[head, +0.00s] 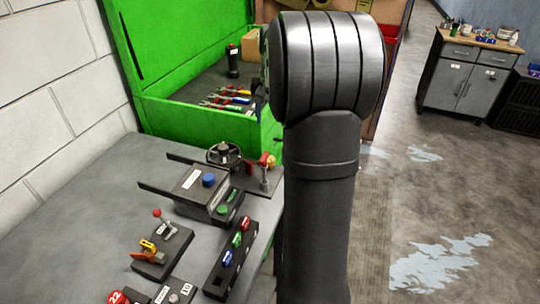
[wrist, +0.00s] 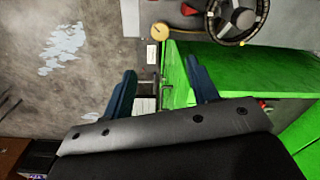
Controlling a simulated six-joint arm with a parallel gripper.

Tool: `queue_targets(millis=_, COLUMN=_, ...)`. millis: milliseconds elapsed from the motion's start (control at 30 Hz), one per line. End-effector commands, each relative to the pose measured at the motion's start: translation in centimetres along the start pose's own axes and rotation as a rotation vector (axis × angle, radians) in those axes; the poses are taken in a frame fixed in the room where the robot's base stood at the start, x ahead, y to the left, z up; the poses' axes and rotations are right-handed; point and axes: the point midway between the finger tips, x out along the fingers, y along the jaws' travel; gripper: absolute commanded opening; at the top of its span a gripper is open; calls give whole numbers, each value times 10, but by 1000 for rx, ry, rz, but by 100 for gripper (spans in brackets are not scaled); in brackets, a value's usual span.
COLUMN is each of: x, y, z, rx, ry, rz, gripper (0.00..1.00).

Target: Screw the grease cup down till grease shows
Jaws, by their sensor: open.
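My gripper (wrist: 160,70) shows in the wrist view with its two dark blue fingers spread apart and nothing between them. A small brass-yellow round piece (wrist: 160,32) on a stem lies beyond the fingertips, near the top of the wrist view; it looks like the grease cup, but I cannot be sure. In the head view a yellow and red piece (head: 266,161) tops a thin post at the bench's right side, beside the black handwheel (head: 224,154). The handwheel (wrist: 235,16) also shows in the wrist view. No grease is visible.
The grey bench (head: 75,215) carries a box with a blue knob (head: 208,180), a lever unit (head: 163,245) and a strip of coloured buttons (head: 232,250). A green open cabinet (head: 200,121) stands behind. My arm covers the head view's centre. Open floor (head: 400,200) lies right.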

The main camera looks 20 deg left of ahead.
Motion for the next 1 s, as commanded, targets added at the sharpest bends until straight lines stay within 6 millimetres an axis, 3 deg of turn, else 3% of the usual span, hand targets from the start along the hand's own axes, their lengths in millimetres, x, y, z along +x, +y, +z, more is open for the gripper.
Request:
queue_targets(millis=300, x=72, y=0, z=1, rx=2, ry=-6, rz=-1, gripper=54)
queue_targets(millis=600, x=127, y=0, z=0, rx=2, ry=-4, rz=-3, gripper=54)
queue_targets(millis=800, x=143, y=0, z=0, rx=3, ry=-2, rz=-3, gripper=54)
queue_targets(millis=1000, x=145, y=0, z=0, rx=3, ry=-1, rz=-3, gripper=54)
